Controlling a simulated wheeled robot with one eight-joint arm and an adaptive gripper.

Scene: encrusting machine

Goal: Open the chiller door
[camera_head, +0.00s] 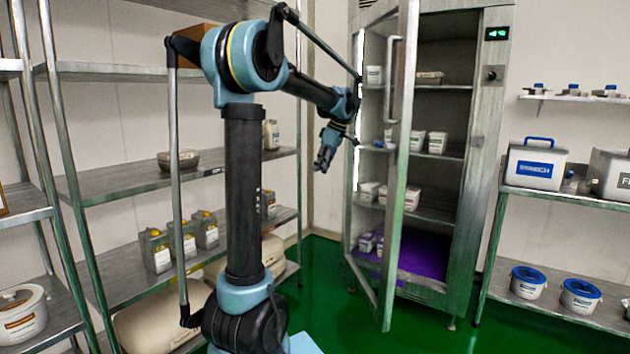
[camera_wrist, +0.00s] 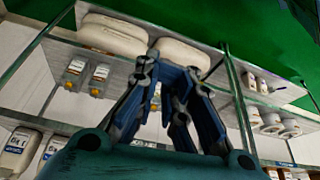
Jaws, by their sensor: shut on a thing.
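The chiller (camera_head: 492,130) is a tall grey metal cabinet at the back, right of the middle in the head view. Its framed glass door (camera_head: 400,170) stands well open, swung out towards me on its left side. A vertical bar handle (camera_head: 392,80) is on the door. My gripper (camera_head: 322,162) hangs left of the door, apart from the handle, pointing down. The chiller door is not recognisable in the wrist view.
Metal shelving (camera_head: 120,190) with jugs and sacks lines the left wall. White boxes stand on the shelves inside the chiller. A shelf (camera_head: 560,195) at the right holds a cooler box (camera_head: 535,165) and buckets. The green floor (camera_head: 335,310) before the chiller is clear.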

